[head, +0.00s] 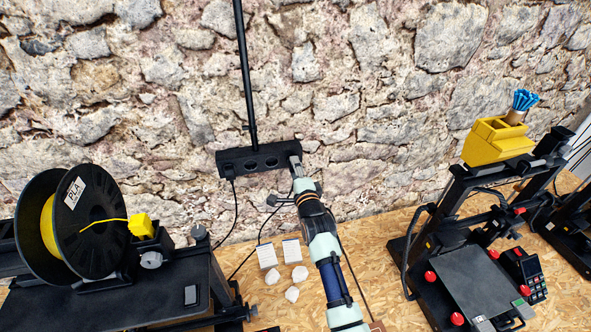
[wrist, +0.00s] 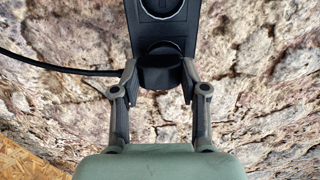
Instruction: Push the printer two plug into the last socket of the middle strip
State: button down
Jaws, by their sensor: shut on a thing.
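The black power strip (head: 260,159) is fixed to the stone wall. My gripper (head: 296,162) is at its right end, over the last socket. In the wrist view my gripper (wrist: 160,72) is shut on a dark round plug (wrist: 160,66), one finger on each side. The plug is at the near end of the strip (wrist: 180,25), in line with the last socket, which it hides. How deep it sits cannot be told. A black cable (wrist: 70,69) runs off to the left at the plug's level. The gripper hides the plug in the head view.
Another plug (head: 228,170) sits in the strip's left socket, its cable hanging down. Empty sockets lie between. A black pole (head: 245,75) rises from the strip. A printer with a spool (head: 92,222) stands left, another printer (head: 470,265) right. Small boxes (head: 279,253) lie below.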

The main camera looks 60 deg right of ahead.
jog(key=shift+w+d+b, duration=0.4)
jog(key=shift+d+b, duration=0.05)
jog(key=shift+b, duration=0.2)
dwell(0.7)
jog(key=c, duration=0.5)
grip_release()
jog(key=v, duration=1.2)
